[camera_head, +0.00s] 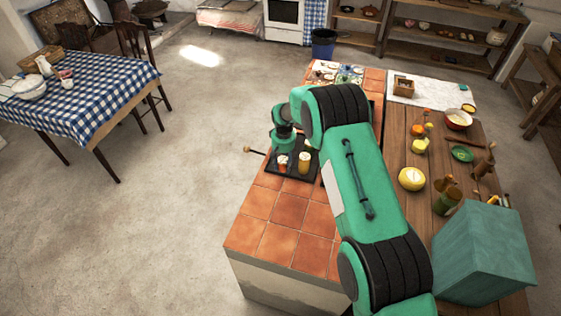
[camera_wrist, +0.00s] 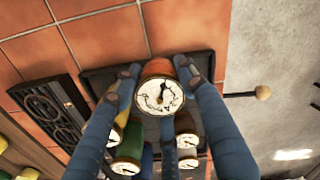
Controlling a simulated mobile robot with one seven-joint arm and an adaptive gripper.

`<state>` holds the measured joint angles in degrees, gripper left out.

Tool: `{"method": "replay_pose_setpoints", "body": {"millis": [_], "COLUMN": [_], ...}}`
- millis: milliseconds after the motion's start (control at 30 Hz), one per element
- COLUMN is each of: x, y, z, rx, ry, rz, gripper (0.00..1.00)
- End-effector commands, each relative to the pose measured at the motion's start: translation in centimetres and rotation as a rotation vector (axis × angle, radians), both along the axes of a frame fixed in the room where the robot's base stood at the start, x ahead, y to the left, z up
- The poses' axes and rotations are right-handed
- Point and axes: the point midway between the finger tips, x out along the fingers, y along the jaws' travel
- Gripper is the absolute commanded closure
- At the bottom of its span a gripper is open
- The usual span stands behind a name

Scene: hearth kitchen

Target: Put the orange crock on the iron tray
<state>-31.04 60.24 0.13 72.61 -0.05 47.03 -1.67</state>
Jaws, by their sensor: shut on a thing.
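The orange crock (camera_wrist: 157,69), with a pale cracked-pattern top, is between the two blue-grey fingers of my gripper (camera_wrist: 158,75) in the wrist view. The fingers are shut on its sides. Behind it lies the black iron tray (camera_wrist: 96,80), its rim running past the crock. The crock looks bigger than the others, so nearer the camera; whether its base touches the tray cannot be told. In the head view the tray (camera_head: 276,171) lies on the tiled counter, and my arm hides most of the gripper.
A black grate (camera_wrist: 48,110) lies beside the tray. The wooden counter holds a round yellow item (camera_head: 412,178) and a teal box (camera_head: 485,250). Front tiles are clear.

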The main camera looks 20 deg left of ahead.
Motion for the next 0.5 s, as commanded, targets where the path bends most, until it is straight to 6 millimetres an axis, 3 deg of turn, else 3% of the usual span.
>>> {"method": "replay_pose_setpoints", "body": {"millis": [500], "x": [4.6], "y": [2.6], "z": [-0.5], "rx": [0.001], "ry": [-0.001], "rz": [0.0], "gripper": [0.94]}}
